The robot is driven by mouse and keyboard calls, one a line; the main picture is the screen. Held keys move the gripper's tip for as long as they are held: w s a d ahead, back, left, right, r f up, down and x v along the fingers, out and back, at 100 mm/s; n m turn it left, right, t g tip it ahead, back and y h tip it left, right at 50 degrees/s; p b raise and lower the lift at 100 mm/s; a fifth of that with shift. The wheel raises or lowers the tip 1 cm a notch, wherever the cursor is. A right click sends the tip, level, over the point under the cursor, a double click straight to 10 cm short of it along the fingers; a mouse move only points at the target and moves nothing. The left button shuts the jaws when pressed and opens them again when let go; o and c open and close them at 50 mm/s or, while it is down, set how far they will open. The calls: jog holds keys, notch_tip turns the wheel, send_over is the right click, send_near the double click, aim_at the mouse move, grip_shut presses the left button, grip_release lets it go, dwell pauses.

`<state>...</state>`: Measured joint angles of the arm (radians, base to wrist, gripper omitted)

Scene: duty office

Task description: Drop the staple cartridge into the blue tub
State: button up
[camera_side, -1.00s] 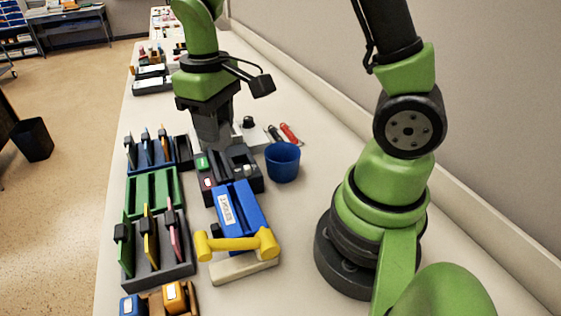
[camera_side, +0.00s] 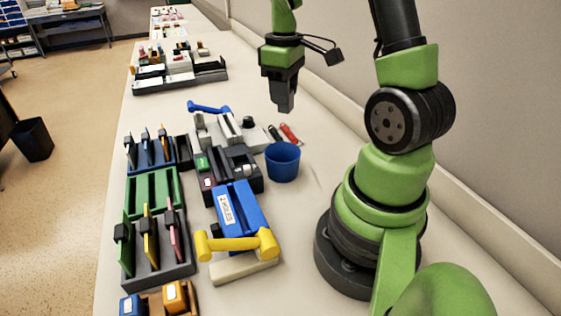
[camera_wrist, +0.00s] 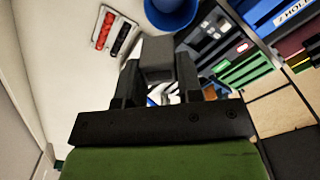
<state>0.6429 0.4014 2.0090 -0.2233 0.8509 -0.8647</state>
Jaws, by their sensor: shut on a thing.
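My gripper (camera_side: 285,98) is shut on a small plain grey block, the staple cartridge (camera_wrist: 157,57), which shows between the fingers in the wrist view. In the side view the gripper hangs in the air, and the cartridge is hard to tell from the dark fingers. The blue tub (camera_side: 283,164) stands upright on the bench, lower in the picture than the gripper and apart from it. The tub also shows at the top edge of the wrist view (camera_wrist: 170,14), partly cut off. What lies inside it is hidden.
A dark device (camera_side: 232,170) stands left of the tub, with a blue-handled grey machine (camera_side: 215,125) behind it. A red and a black pen-like item (camera_side: 289,133) lie behind the tub. A yellow-handled blue punch (camera_side: 240,210) is in front. Bench right of the tub is clear.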

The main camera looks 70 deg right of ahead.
jog(key=shift+f, duration=2.85)
jog(key=o, duration=1)
notch_tip(320, 180, up, 10)
